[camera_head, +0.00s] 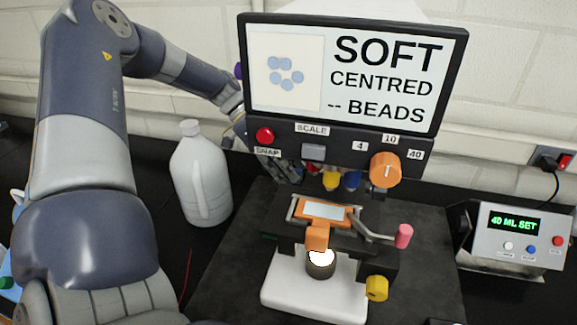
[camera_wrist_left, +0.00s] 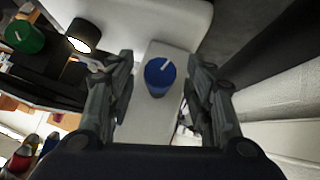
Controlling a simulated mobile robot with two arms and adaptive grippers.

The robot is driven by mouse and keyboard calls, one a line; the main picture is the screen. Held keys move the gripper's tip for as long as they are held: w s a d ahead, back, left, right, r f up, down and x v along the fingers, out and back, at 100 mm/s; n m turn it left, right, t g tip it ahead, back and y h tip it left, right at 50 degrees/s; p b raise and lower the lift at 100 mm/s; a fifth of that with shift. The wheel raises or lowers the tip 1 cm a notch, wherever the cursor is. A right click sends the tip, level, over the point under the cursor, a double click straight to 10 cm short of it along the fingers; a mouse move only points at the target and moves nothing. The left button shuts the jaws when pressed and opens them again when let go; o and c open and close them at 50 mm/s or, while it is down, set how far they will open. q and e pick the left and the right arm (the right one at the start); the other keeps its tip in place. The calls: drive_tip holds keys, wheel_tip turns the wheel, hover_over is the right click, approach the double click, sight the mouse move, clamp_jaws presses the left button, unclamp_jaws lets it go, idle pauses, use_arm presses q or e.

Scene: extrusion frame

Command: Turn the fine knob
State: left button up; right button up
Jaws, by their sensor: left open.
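A dark microscope with a white base (camera_head: 315,292) stands on the bench below a screen. In the left wrist view a blue knob (camera_wrist_left: 159,76) with a white pointer line sits between the fingers of my left gripper (camera_wrist_left: 160,88). The fingers are open on either side of it, with gaps. A green knob (camera_wrist_left: 25,37) shows at the upper left there. No label tells which knob is the fine one. In the head view my left gripper (camera_head: 280,168) is partly hidden behind the microscope, and the blue and green knobs are hidden. My right gripper is not in view.
The screen (camera_head: 350,75) reads "SOFT CENTRED -- BEADS". An orange dial (camera_head: 385,169), a pink knob (camera_head: 404,236) and a yellow knob (camera_head: 377,288) are on the right. A white jug (camera_head: 201,180) stands left, and a control box (camera_head: 515,238) right. A lit lamp (camera_head: 321,258) is under the stage.

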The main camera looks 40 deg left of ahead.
use_arm(q)
drive_tip(key=c, duration=1.1)
drive_tip(key=shift+o, duration=0.2)
drive_tip(key=m+t+y+p, duration=0.1)
drive_tip(key=t+p, duration=0.1)
drive_tip(key=m+t+y+p, duration=0.1)
drive_tip(key=t, duration=0.1)
drive_tip(key=m+t+y+p, duration=0.1)
drive_tip(key=t+p, duration=0.1)
drive_tip(key=shift+s+d+m+p, duration=0.35)
drive_tip(key=shift+s+m, duration=0.05)
drive_tip(key=shift+f+t, duration=0.1)
drive_tip(key=shift+t, duration=0.2)
